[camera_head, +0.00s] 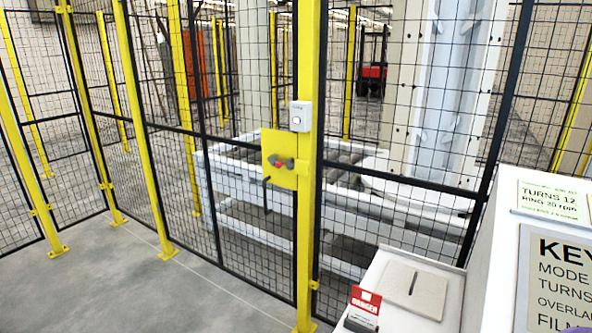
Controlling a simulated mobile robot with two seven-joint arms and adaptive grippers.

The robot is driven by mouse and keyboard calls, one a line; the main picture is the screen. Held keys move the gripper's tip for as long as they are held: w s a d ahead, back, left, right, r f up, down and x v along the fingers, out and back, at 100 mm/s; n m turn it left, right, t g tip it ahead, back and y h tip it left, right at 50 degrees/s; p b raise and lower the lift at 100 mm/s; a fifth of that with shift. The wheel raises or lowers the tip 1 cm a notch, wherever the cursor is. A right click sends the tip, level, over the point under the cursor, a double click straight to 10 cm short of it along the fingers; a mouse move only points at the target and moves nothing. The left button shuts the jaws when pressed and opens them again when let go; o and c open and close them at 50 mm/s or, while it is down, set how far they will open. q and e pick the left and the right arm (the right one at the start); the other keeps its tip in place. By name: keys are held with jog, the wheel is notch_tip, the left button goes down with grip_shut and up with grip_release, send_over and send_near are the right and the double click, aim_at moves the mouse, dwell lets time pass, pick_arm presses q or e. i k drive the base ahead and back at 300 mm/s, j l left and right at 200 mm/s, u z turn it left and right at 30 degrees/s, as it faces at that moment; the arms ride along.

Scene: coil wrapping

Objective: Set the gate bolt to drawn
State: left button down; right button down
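The gate bolt (281,163) shows in the head view, left of centre. It is a small grey and red part on a yellow plate (278,147) fixed beside a yellow post (309,120). A dark handle (266,193) hangs below the plate. The bolt is too small for me to tell whether it is drawn or shot. The mesh gate panel (250,230) is in line with the fence and looks closed.
A white switch box (301,116) sits on the post above the plate. A white cabinet (413,283) with a red danger sign (364,302) stands at the lower right, beside a lettered panel (555,270). Behind the mesh is a white roller conveyor (232,178). Grey floor (130,290) at left is clear.

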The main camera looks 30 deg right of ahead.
aim_at(279, 163)
jog(key=i+j+z, duration=0.1)
jog(key=i+z, duration=0.3)
jog(key=i+j+z, duration=0.2)
jog(key=z, duration=0.15)
jog(key=i+j+z, duration=0.25)
jog(key=z, duration=0.15)
